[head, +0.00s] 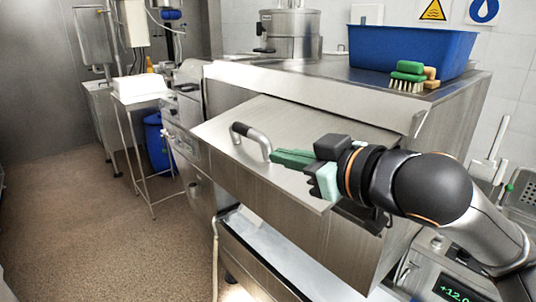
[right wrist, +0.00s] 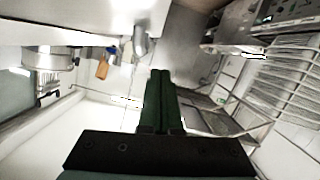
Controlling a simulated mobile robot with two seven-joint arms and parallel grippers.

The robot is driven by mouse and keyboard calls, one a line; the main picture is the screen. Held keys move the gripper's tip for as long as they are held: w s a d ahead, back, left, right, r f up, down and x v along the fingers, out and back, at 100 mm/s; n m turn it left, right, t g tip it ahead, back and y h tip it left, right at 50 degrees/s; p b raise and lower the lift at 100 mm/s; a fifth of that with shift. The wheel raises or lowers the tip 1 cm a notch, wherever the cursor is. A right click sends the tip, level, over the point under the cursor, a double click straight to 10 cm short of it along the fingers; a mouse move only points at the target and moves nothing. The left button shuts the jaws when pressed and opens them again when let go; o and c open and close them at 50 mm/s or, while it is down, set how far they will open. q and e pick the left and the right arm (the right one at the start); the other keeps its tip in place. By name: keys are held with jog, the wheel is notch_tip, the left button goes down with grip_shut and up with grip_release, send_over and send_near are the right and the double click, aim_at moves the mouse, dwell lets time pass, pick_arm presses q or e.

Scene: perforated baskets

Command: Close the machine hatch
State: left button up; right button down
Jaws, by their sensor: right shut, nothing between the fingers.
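The machine (head: 340,85) is a large stainless steel box in the head view. Its hatch (head: 225,128) is a flat steel panel that slopes outward from the front and stands open. A curved metal handle (head: 262,140) with a dark end is on the panel's upper face. My right gripper (head: 275,156) has green fingers, which are together with nothing between them. In the picture the fingertips are close beside the handle's right end; I cannot tell whether they touch. The shut fingers also show in the right wrist view (right wrist: 160,98), where I cannot make out the hatch. My left gripper is not in view.
On the machine top are a blue bin (head: 410,52), a green brush (head: 408,70) and a steel pot (head: 290,35). A scale (head: 455,285) stands at the lower right. The brown floor (head: 90,215) there is clear.

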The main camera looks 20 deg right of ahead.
aim_at(268, 172)
jog(key=w+f+p, duration=0.2)
jog(key=w+f, duration=0.1)
jog(key=w+f+p, duration=0.1)
jog(key=w+f, duration=0.1)
jog(key=shift+w+a, duration=0.2)
jog(key=shift+a, duration=0.2)
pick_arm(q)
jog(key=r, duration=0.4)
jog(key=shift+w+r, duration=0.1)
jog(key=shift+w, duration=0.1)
pick_arm(e)
jog(key=shift+w+f, duration=0.1)
jog(key=shift+f, duration=0.15)
